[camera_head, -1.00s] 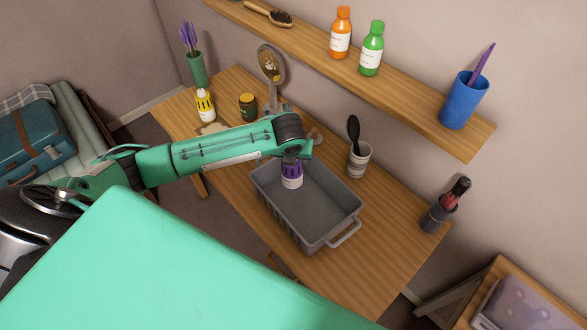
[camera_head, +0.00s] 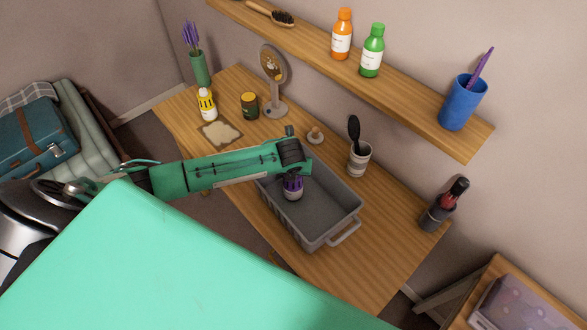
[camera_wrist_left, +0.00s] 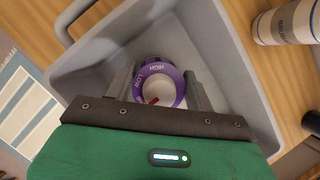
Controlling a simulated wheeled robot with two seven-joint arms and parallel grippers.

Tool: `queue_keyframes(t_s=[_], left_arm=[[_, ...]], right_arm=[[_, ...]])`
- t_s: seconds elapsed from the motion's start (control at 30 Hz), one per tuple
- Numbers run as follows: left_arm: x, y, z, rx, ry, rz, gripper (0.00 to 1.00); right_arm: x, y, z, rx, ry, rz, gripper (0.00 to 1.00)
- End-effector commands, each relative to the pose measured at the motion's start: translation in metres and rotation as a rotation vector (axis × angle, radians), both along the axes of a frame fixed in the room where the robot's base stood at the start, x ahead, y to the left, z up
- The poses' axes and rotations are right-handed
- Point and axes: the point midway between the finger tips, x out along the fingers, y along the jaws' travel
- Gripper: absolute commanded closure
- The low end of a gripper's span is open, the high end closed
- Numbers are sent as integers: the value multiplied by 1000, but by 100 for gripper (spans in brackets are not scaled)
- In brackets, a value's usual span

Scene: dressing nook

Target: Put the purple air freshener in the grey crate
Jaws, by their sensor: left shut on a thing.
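The purple air freshener (camera_head: 293,187) has a purple top and a pale lower part. My left gripper (camera_wrist_left: 158,88) is shut on it, and its purple ring with printed words shows between the fingers in the left wrist view. The grey crate (camera_head: 345,213) stands on the wooden table, with a handle at its near right end. The air freshener is over the crate's inside, within its walls as seen in both views. I cannot tell whether its bottom touches the crate floor. The fingers are mostly hidden in the head view by my arm. My right gripper is not in view.
A mirror (camera_head: 273,75), a dark jar (camera_head: 250,106) and a yellow-and-white bottle (camera_head: 207,104) stand at the back left. A shelf (camera_head: 415,95) overhangs the table.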

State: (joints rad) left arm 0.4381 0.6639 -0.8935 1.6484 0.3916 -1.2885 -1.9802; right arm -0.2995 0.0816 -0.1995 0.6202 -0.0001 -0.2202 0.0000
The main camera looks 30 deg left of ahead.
Motion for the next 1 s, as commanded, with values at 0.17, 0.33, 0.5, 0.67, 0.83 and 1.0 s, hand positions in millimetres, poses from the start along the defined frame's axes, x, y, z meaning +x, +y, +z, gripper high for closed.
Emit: queue_keyframes(t_s=[0.17,0.33,0.5,0.67,0.83,1.0], left_arm=[[0,0,0,0,0,0,24],[0,0,0,-1,0,0,24],[0,-1,6,-1,-3,-1,24],[-7,-3,25,-1,-5,-1,24],[-19,-8,56,-1,-5,-2,24],[-31,-12,86,0,-4,-1,24]], right_arm=[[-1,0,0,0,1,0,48],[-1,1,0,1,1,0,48],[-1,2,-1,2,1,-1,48],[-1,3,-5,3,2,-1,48],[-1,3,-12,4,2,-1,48],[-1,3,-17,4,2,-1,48]])
